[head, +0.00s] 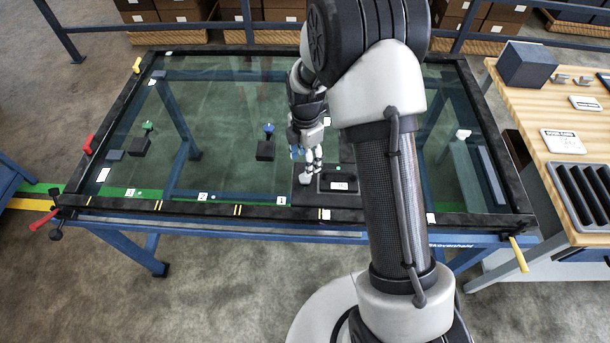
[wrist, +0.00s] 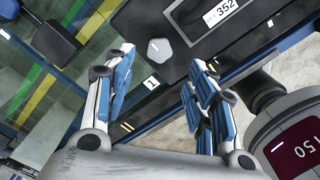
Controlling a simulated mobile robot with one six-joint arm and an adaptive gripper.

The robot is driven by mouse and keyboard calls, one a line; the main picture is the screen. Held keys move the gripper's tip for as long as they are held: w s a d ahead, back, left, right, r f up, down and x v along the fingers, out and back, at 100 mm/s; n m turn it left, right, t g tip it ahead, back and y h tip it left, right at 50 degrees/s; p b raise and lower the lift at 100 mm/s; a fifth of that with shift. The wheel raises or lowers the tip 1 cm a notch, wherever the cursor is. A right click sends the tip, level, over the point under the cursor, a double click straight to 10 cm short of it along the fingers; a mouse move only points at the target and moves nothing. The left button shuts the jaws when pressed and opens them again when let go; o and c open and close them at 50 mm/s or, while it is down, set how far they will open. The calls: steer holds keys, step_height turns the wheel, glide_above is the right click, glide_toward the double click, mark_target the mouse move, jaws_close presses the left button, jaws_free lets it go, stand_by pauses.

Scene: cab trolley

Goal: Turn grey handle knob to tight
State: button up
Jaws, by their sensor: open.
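A light grey faceted knob (wrist: 159,51) sits on a dark plate near the front of the glass-topped trolley. It also shows in the head view (head: 305,174), partly behind my fingers, on the left part of the dark plate (head: 328,199). My gripper (wrist: 162,62) is open and empty, with its blue-padded fingers spread to either side of the knob in the wrist view. In the head view my gripper (head: 312,160) points down just above the knob. I cannot tell whether a finger touches it. No tightness marking is readable.
A dark block labelled 352 (wrist: 222,16) is beside the knob. A blue knob (head: 268,129) and a green knob (head: 148,126) stand on dark blocks to the left. A wooden bench (head: 550,115) is at right.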

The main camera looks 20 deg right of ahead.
mark_target(305, 180)
step_height(305, 180, down, 8)
steer(key=shift+r+b, duration=0.1)
steer(key=shift+b, duration=0.75)
steer(key=c, duration=1.1)
steer(key=shift+o, duration=0.2)
